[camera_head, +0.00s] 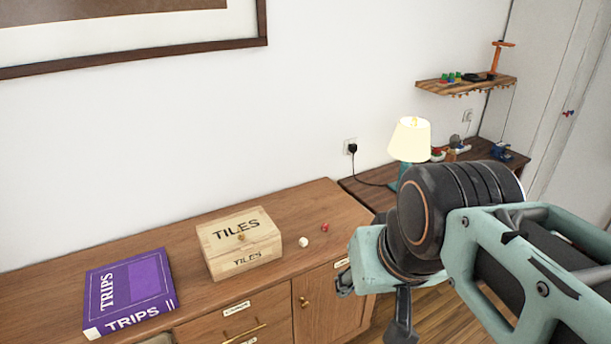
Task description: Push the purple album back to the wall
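The purple album (128,288) lies flat at the left on top of the wooden cabinet (205,290). It has "TRIPS" on its cover and on its spine, and the spine faces the front. Its front edge is near the cabinet's front edge, and bare wood shows between its back and the white wall (180,130). My gripper (372,310) is at the lower right, in front of the cabinet's right end, well apart from the album. Parts of a finger show below my wrist, but the opening between the fingers is not clear.
A wooden box marked "TILES" (240,243) stands right of the album. A white ball (304,242) and a small red thing (324,228) lie right of the box. A lit lamp (409,141) stands on a lower desk behind my arm. A picture frame (130,56) hangs above.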

